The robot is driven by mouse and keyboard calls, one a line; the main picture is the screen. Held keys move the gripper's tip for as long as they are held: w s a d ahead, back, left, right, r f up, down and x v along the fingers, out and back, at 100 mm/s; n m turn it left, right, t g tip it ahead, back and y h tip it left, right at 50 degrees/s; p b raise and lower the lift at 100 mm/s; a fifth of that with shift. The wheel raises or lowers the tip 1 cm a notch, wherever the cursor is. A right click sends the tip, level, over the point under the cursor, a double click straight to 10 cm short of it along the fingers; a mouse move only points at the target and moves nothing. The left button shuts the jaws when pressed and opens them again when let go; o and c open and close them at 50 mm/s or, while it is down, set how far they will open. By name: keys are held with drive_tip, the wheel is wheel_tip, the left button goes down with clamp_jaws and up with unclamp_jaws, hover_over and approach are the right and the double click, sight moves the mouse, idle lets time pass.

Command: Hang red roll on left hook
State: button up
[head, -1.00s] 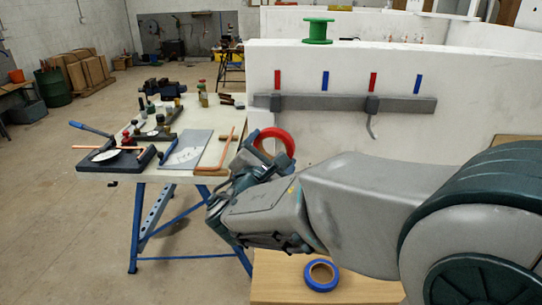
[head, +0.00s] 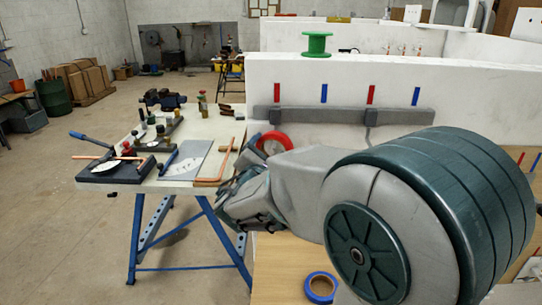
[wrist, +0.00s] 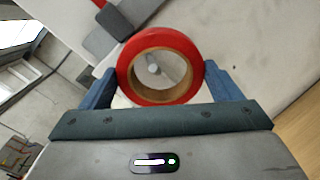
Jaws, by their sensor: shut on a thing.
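My gripper (wrist: 160,76) is shut on the red roll (wrist: 129,72), one finger on each side of its rim in the wrist view. In the head view the red roll (head: 284,136) shows in front of the white wall, just below the left end of the grey rail (head: 320,116); my arm hides its lower part. The left hook's dark block (head: 275,116) is on the rail, under a red strip.
Red and blue strips mark the wall above the rail. A green spool (head: 316,45) stands on the wall's top. A blue roll (head: 321,287) lies on a wooden surface (head: 285,262) below. A workbench with tools (head: 200,137) stands at left. My arm covers much of the right side.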

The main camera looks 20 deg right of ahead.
drive_tip(key=w+f+b, duration=0.1)
drive_tip(key=w+b, duration=0.1)
drive_tip(key=shift+d+f+b, duration=0.3)
drive_tip(key=shift+d+f, duration=0.05)
idle(0.8)
drive_tip(key=o, duration=0.8)
